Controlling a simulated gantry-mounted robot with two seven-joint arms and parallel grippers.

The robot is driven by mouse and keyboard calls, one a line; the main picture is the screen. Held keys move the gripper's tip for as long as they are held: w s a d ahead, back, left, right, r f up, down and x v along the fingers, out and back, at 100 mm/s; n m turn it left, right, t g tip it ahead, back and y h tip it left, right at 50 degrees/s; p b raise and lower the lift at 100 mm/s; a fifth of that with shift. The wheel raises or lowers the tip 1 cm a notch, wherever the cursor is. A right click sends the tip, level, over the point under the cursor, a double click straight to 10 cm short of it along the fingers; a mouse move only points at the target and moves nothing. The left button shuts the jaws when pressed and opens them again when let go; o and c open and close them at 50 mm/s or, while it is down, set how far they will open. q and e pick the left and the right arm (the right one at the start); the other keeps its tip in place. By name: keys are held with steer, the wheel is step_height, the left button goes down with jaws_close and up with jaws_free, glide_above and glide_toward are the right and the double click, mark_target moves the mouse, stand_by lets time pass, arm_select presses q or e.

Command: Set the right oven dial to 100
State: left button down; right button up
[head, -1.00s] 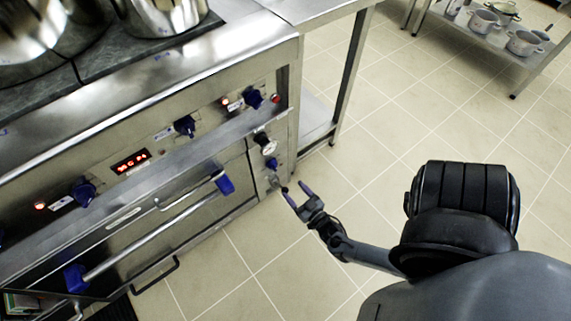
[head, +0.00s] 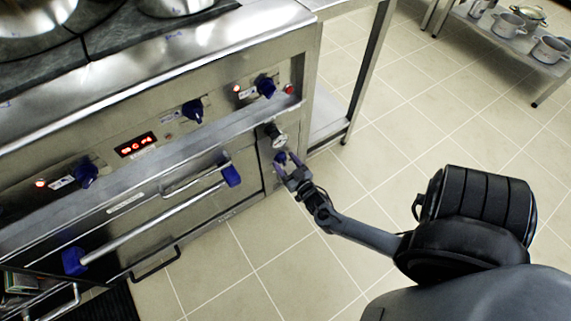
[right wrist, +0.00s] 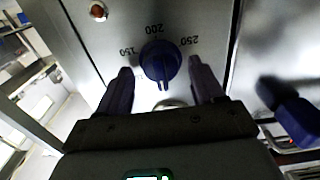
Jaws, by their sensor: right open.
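The right oven dial is a round blue knob (right wrist: 160,62) on a steel panel in the right wrist view. Printed marks 150, 200 and 250 curve around it, and no 100 mark is readable. In the head view the dial (head: 280,157) is low on the narrow panel right of the oven door, partly covered by my gripper. My right gripper (head: 286,163) is open, with its dark purple fingers on either side of the dial; I cannot tell whether they touch it. My left gripper is not in view.
A round gauge (head: 278,140) sits just above the dial. The oven door handle (head: 150,217) with blue ends juts out to the left. Several other blue knobs line the upper panel, including one at its right end (head: 265,87). The tiled floor (head: 300,265) in front is clear.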

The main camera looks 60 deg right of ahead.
steer(key=shift+w, duration=0.15)
steer(key=c, duration=1)
